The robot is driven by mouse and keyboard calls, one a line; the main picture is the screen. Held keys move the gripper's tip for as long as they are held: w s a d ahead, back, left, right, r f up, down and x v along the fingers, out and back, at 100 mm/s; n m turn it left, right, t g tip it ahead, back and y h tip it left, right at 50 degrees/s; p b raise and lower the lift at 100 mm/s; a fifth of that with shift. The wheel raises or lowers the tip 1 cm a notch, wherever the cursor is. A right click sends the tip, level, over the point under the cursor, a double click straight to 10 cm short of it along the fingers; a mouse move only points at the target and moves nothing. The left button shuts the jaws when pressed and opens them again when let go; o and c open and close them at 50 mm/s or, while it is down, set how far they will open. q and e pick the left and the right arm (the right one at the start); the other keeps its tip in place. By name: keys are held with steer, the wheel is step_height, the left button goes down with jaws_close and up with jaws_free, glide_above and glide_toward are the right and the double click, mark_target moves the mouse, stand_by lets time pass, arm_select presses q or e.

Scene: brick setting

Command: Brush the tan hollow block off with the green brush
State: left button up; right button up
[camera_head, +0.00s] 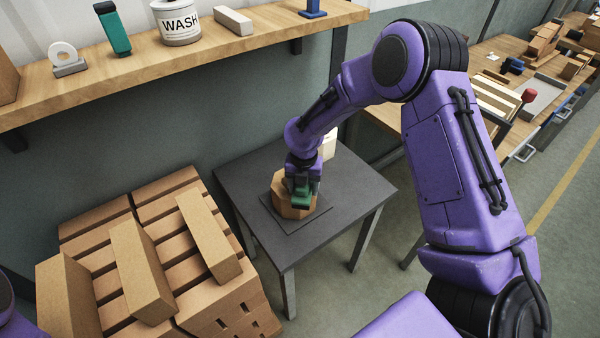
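The tan hollow block (280,201) sits on a thin dark mat (291,226) on the small dark grey table (342,200). My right gripper (303,180) is over the block, pointing down and shut on the green brush (301,203). The brush is at the top of the block and overlaps it in this view; I cannot tell whether it touches. The gripper and brush hide part of the block's top, and its hollow does not show clearly. My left gripper is out of view.
A cream object (329,143) stands at the table's back, partly behind my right arm. A stack of tan bricks (150,260) is left of the table.

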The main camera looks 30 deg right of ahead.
steer(key=shift+w+d+b, duration=0.1)
steer(key=shift+d+b, duration=0.3)
steer(key=shift+d, duration=0.85)
steer(key=shift+f+b, duration=0.25)
steer(key=shift+b, duration=0.25)
steer(key=shift+a+r+p, duration=0.15)
steer(key=shift+a+p, duration=0.25)
steer(key=shift+a, duration=0.25)
steer(key=shift+a+r+p, duration=0.15)
steer(key=shift+a+p, duration=0.25)
steer(key=shift+a, duration=0.2)
steer(key=shift+s+a+p, duration=0.2)
steer(key=shift+a+p, duration=0.1)
steer(key=shift+a, duration=0.5)
step_height(320, 180, up, 3)
steer(key=shift+r+p, duration=0.1)
steer(key=shift+p, duration=1.15)
step_height(320, 180, up, 5)
steer(key=p, duration=0.5)
